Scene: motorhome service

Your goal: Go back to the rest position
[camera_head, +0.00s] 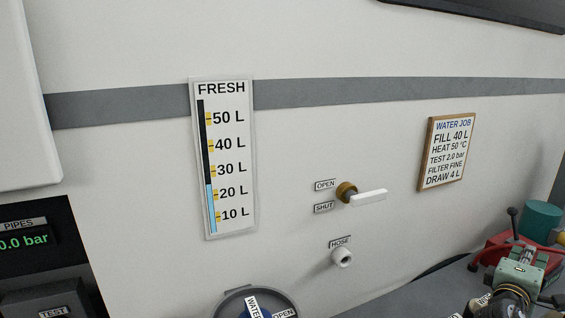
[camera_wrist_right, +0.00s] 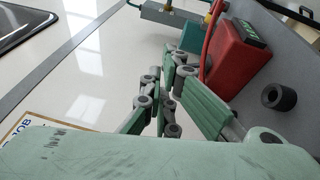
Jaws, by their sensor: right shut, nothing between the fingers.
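My right gripper (camera_head: 520,268) is at the lower right of the head view, in front of the red device and apart from the wall. In the right wrist view its green linked fingers (camera_wrist_right: 160,95) are closed together with nothing between them. My left gripper is not in view. Part of my own pale green housing fills the bottom of the wrist view.
The red device (camera_head: 490,258) and a teal cylinder (camera_head: 540,216) stand close behind my right gripper. On the wall are a white-handled valve (camera_head: 368,198), a hose outlet (camera_head: 342,257), a FRESH gauge (camera_head: 224,160) filled a little above 20 L and a job card (camera_head: 447,152).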

